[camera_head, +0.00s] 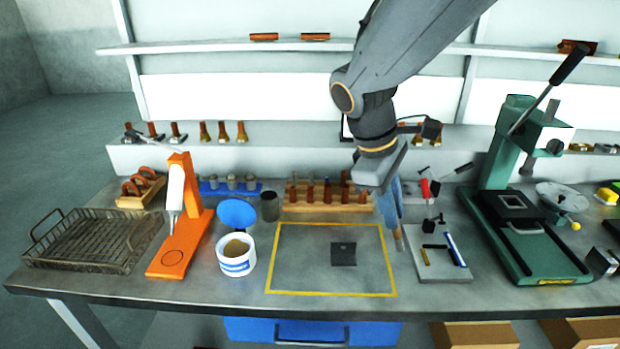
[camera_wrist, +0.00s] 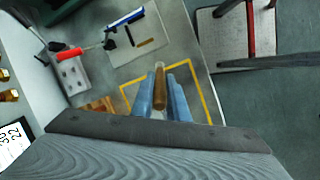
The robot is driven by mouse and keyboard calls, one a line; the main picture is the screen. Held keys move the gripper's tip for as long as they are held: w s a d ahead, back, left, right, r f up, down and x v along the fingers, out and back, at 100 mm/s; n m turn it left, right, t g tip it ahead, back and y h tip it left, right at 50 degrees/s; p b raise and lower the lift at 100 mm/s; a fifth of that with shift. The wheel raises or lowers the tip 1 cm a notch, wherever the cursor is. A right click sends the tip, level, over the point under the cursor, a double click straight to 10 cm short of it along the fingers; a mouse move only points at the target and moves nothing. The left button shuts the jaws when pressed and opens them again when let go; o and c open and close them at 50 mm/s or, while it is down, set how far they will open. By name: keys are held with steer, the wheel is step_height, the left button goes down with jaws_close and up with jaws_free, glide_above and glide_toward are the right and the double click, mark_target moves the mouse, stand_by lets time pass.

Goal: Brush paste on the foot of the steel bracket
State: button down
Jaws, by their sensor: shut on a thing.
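The steel bracket (camera_head: 343,254) is a small dark piece lying inside a yellow outline on the bench. An open white and blue tub (camera_head: 237,262) of tan paste (camera_head: 236,248) stands left of the outline, its blue lid (camera_head: 236,213) raised behind it. My gripper (camera_head: 392,212) has blue fingers and hangs above the bench, just right of the outline. It is shut on a thin brown brush (camera_head: 398,240), which points down. The brush also shows between the fingers in the wrist view (camera_wrist: 159,88); its bristles cannot be made out. The bracket is hidden in the wrist view.
An orange stand (camera_head: 178,245) with a white cartridge and a wire basket (camera_head: 85,240) are at the left. A wooden rack (camera_head: 325,205) stands behind the outline. A grey tool plate (camera_head: 440,262) and a green press (camera_head: 520,235) are at the right. The outlined area around the bracket is clear.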

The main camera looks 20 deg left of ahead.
steer(key=s+a+r+t+y+p, duration=0.25)
steer(key=a+r, duration=0.35)
steer(key=a, duration=0.5)
step_height(320, 180, down, 5)
steer(key=b, duration=0.5)
steer(key=shift+f, duration=0.15)
